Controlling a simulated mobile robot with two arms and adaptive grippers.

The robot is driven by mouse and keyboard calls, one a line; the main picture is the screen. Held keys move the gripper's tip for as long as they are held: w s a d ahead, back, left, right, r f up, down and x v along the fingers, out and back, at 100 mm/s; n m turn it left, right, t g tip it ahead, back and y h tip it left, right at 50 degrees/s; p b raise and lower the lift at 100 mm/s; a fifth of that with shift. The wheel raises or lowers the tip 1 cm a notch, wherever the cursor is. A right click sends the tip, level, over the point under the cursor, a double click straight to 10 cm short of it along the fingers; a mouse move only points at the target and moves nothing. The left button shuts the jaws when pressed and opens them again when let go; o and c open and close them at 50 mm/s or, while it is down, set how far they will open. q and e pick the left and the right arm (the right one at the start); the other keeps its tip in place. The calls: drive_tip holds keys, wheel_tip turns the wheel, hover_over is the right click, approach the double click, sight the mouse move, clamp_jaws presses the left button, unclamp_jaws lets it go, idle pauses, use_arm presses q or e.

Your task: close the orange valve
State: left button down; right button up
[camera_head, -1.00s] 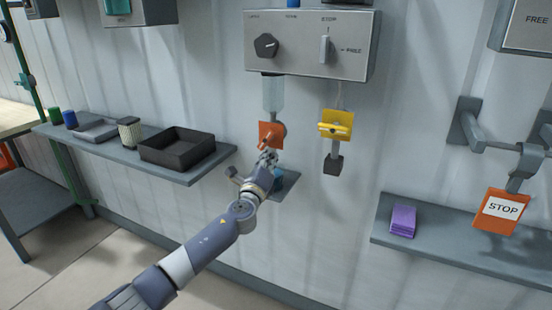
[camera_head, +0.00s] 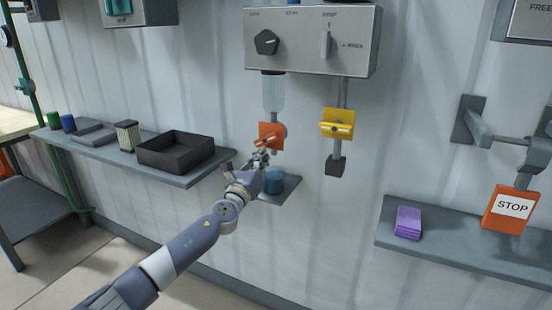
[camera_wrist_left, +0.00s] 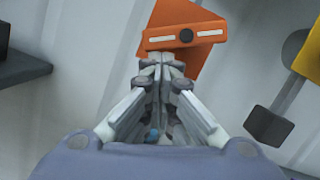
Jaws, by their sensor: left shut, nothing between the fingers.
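The orange valve (camera_head: 271,133) is on the wall below the control box, under a translucent tube. It has an orange plate and an orange lever handle, tilted in the head view. In the left wrist view the valve handle (camera_wrist_left: 186,36) lies just beyond the fingertips, with two pale strips and a dark round centre. My left gripper (camera_head: 262,157) is just below and left of the valve, its fingers shut with nothing between them. In the left wrist view the closed fingertips (camera_wrist_left: 162,70) point at the handle's lower edge; whether they touch it I cannot tell. My right gripper is out of view.
A yellow valve (camera_head: 337,124) hangs to the right of the orange one. A blue cup (camera_head: 274,182) stands on a small shelf below. A black tray (camera_head: 176,150) is on the left shelf. A purple stack (camera_head: 408,222) and STOP sign (camera_head: 511,208) are at right.

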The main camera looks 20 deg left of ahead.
use_arm(q)
drive_tip(key=shift+a+r+m+h+b, duration=0.1)
drive_tip(key=shift+a+m+h+b, duration=0.25)
drive_tip(key=shift+m, duration=0.5)
drive_tip(key=shift+a+r+m+h+b, duration=0.1)
drive_tip(key=shift+a+m+h+b, duration=0.2)
drive_tip(key=shift+m, duration=0.55)
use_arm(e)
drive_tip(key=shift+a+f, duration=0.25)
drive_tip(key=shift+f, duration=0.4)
use_arm(q)
drive_tip(key=shift+a+r, duration=0.15)
drive_tip(key=shift+a, duration=0.2)
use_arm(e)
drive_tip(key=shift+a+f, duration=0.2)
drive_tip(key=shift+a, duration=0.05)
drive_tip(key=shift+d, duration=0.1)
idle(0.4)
use_arm(q)
drive_tip(key=v, duration=1.2)
drive_tip(key=shift+d, duration=0.1)
